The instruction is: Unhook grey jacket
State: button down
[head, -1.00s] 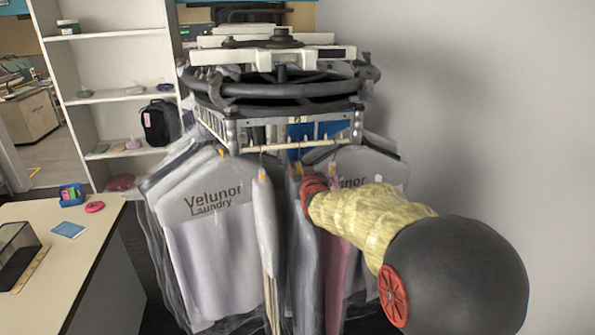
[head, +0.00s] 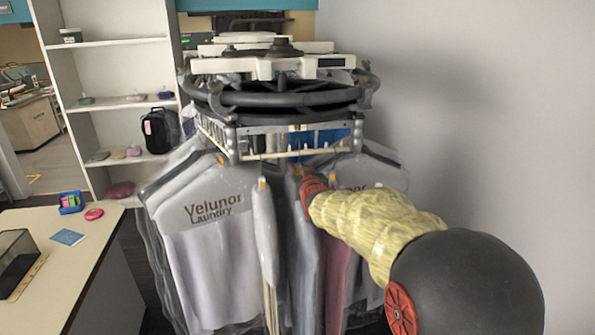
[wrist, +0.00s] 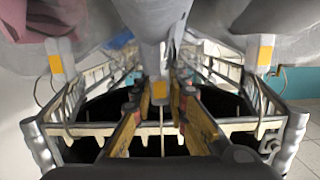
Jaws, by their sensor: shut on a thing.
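A grey garment (head: 307,245), which looks like the grey jacket, hangs under the front of the rail (head: 292,155), between a narrow pale garment and a dark pink one. My gripper (head: 311,190) is at its top, just below the rail. In the wrist view, my gripper (wrist: 158,95) is shut around the hanger neck (wrist: 160,88) with an orange tag, and the grey garment (wrist: 160,22) shows above it. The hook's seat on the rail is partly hidden by the fingers, so I cannot tell whether it is still hooked.
A covered "Velunor Laundry" garment (head: 215,215) hangs at left, and a dark pink one (head: 336,270) close at right. Neighbouring tagged hangers (wrist: 260,55) flank the fingers. A table (head: 75,265) and shelf unit (head: 110,105) stand at left. The right wall side is clear.

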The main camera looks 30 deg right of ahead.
jog(key=shift+s+r, duration=0.1)
jog(key=shift+r, duration=0.1)
jog(key=shift+f+b+v, duration=0.15)
jog(key=shift+b+v, duration=0.5)
jog(key=shift+v, duration=0.45)
jog(key=shift+f+b+v, duration=0.2)
jog(key=shift+b+v, duration=0.5)
jog(key=shift+v, duration=0.45)
jog(key=shift+f+b+v, duration=0.15)
jog(key=shift+b+v, duration=0.5)
jog(key=shift+v, duration=0.45)
jog(key=shift+s+a, duration=0.1)
jog(key=shift+s, duration=0.05)
jog(key=shift+s+a+b, duration=0.2)
jog(key=shift+s+b, duration=0.2)
jog(key=shift+s, duration=0.3)
jog(key=shift+f+b+v, duration=0.15)
jog(key=shift+b+v, duration=0.15)
jog(key=shift+v, duration=0.8)
jog(key=shift+f+b+v, duration=0.2)
jog(key=shift+b+v, duration=0.1)
jog(key=shift+v, duration=0.8)
jog(key=shift+f+b+v, duration=0.15)
jog(key=shift+b+v, duration=0.15)
jog(key=shift+v, duration=0.8)
jog(key=f+p+v, duration=0.1)
jog(key=p+v, duration=0.1)
jog(key=v, duration=0.9)
jog(key=shift+s+f, duration=0.4)
jog(key=shift+s, duration=0.05)
